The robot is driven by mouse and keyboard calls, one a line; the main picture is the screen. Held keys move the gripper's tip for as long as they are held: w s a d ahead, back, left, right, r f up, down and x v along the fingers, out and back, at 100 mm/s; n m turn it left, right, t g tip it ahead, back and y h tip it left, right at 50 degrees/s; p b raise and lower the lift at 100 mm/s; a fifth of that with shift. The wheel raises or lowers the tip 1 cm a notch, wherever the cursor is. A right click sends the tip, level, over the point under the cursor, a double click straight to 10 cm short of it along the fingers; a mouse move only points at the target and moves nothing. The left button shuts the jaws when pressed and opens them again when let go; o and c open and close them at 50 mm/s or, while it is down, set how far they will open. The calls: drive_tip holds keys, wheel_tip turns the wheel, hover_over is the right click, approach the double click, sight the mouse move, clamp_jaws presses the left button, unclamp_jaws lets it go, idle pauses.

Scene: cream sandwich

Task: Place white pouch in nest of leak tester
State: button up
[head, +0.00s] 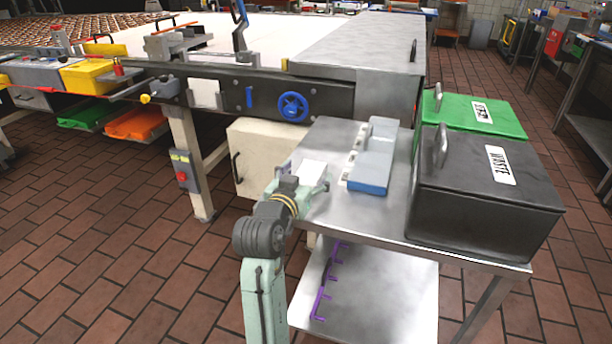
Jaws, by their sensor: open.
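A white, flat item (314,170), which looks like the white pouch, lies at the left end of the steel table, right at my gripper. My gripper (306,181) is open, low over the table's left edge, and hides the item's near part. I cannot tell whether the fingers touch it. I cannot make out the nest.
The steel table (400,222) is bare in front of the grey box. A black waste bin (480,205) and a green lidded bin (470,112) stand at its right. A conveyor machine with a blue handwheel (293,107) is behind. Purple hooks (325,290) show at the lower shelf.

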drive_tip(key=v, duration=1)
drive_tip(key=shift+s+a+r, duration=0.15)
drive_tip(key=shift+s+r, duration=0.05)
drive_tip(key=shift+s, duration=0.1)
drive_tip(key=shift+s+a, duration=0.2)
drive_tip(key=shift+s, duration=0.45)
